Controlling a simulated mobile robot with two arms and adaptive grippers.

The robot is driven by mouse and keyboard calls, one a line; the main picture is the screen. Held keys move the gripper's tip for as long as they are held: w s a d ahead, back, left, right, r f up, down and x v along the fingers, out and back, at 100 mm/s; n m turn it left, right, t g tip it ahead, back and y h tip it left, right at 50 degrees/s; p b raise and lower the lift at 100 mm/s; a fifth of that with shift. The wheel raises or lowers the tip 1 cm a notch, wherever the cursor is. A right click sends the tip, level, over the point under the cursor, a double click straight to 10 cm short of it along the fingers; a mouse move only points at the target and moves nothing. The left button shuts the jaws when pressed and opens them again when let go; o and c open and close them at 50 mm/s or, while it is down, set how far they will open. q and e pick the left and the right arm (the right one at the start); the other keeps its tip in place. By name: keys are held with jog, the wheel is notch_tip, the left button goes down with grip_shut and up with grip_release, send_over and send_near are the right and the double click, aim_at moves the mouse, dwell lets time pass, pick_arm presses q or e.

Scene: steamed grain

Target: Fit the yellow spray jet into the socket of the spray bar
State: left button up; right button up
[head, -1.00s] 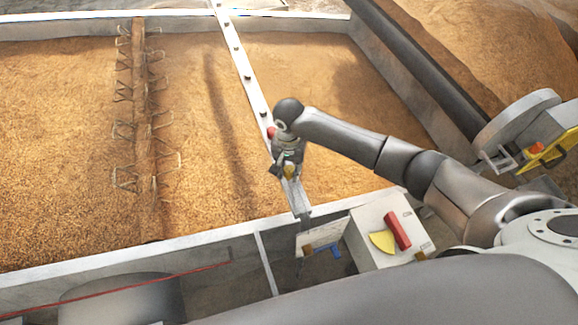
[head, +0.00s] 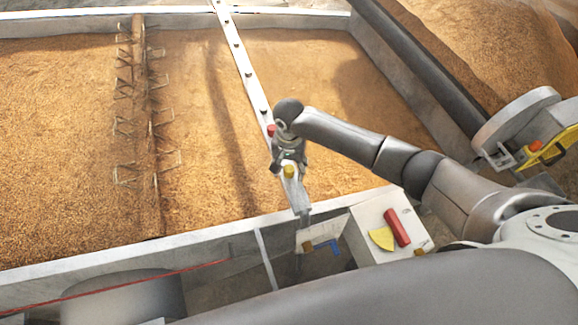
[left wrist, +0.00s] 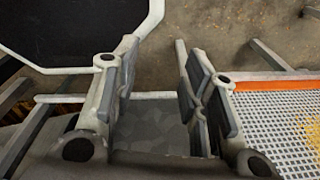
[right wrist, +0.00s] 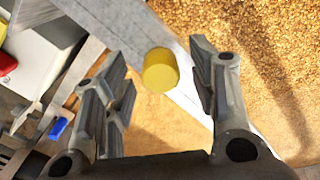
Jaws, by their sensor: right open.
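The yellow spray jet (head: 289,171) is a short cylinder at the near end of the pale spray bar (head: 232,40). In the right wrist view the jet (right wrist: 160,70) stands out over the bar (right wrist: 188,98), with its round end towards the camera. My right gripper (head: 287,160) is open. Its fingers lie on either side of the jet in that view, with gaps on both sides. The socket under the jet is hidden, so I cannot tell how deep the jet sits. My left gripper (left wrist: 157,60) is open and empty above the floor.
A red fitting (head: 271,130) and several dark studs sit along the bar. Grain (head: 75,140) fills the bed below, with a wire-toothed shaft (head: 138,60) at left. A white box (head: 410,222) stands near the bar's end. An orange-edged grid (left wrist: 275,110) lies beside my left gripper.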

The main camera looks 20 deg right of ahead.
notch_tip(320, 180, up, 12)
dwell(0.4)
dwell(0.6)
